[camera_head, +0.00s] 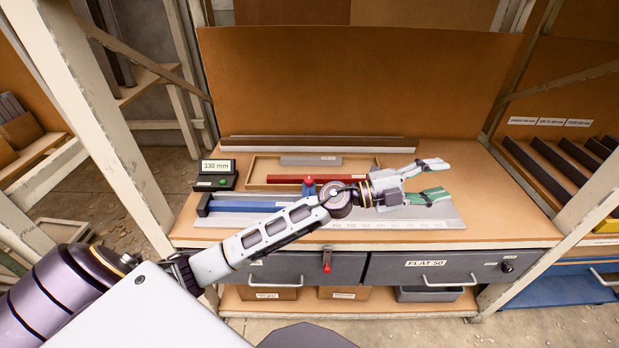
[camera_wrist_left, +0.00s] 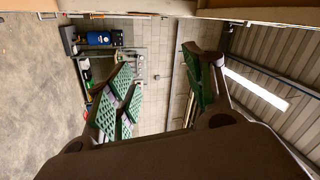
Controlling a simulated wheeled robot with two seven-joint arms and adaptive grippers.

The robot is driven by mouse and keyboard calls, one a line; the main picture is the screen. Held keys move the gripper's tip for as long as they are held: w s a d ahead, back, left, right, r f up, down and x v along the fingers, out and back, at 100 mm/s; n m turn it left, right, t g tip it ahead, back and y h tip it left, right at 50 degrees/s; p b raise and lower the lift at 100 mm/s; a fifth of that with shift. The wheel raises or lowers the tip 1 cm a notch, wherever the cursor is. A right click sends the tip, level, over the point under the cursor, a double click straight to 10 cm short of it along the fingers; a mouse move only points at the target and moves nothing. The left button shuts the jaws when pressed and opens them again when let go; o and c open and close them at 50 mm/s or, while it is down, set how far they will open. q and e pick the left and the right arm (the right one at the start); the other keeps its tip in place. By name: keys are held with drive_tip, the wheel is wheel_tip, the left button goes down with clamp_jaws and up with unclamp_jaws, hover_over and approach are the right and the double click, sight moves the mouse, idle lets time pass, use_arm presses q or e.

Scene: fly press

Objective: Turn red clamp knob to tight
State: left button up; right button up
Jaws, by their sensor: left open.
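A small red part (camera_head: 309,181), which looks like the clamp knob, sits on top of a blue block on the grey measuring plate (camera_head: 448,217). My left forearm passes just in front of it and hides part of the blue clamp. I cannot tell how the knob is turned. My left gripper (camera_head: 443,180) is open and empty, above the right part of the plate and pointing right, well to the right of the knob. In the left wrist view its green-padded fingers (camera_wrist_left: 160,88) stand apart with nothing between them. My right gripper is not in view.
A blue bar (camera_head: 240,205) lies on the plate's left. A display reading 330 mm (camera_head: 215,171) stands at the back left. A tray (camera_head: 258,174) with a red bar (camera_head: 287,180) lies behind my arm. A board closes the back. The bench is clear at right.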

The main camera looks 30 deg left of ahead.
use_arm(q)
wheel_tip(320, 180, down, 7)
drive_tip(key=s+m+g+y, duration=0.1)
drive_tip(key=m+g+y, duration=0.2)
drive_tip(key=m+g, duration=0.35)
drive_tip(key=w+a+f+g+y, duration=0.2)
drive_tip(key=a+f+y, duration=0.35)
drive_tip(key=a, duration=0.25)
drive_tip(key=w+a+r+n+y, duration=0.1)
drive_tip(key=a+y, duration=0.5)
drive_tip(key=a, duration=0.6)
drive_tip(key=w+a+r+n+y, duration=0.2)
drive_tip(key=a+y, duration=0.4)
drive_tip(key=a, duration=0.7)
drive_tip(key=shift+a+r+n, duration=0.3)
drive_tip(key=shift+r+n, duration=0.25)
drive_tip(key=shift+n, duration=0.4)
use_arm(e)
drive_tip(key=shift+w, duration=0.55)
use_arm(q)
drive_tip(key=shift+f, duration=0.1)
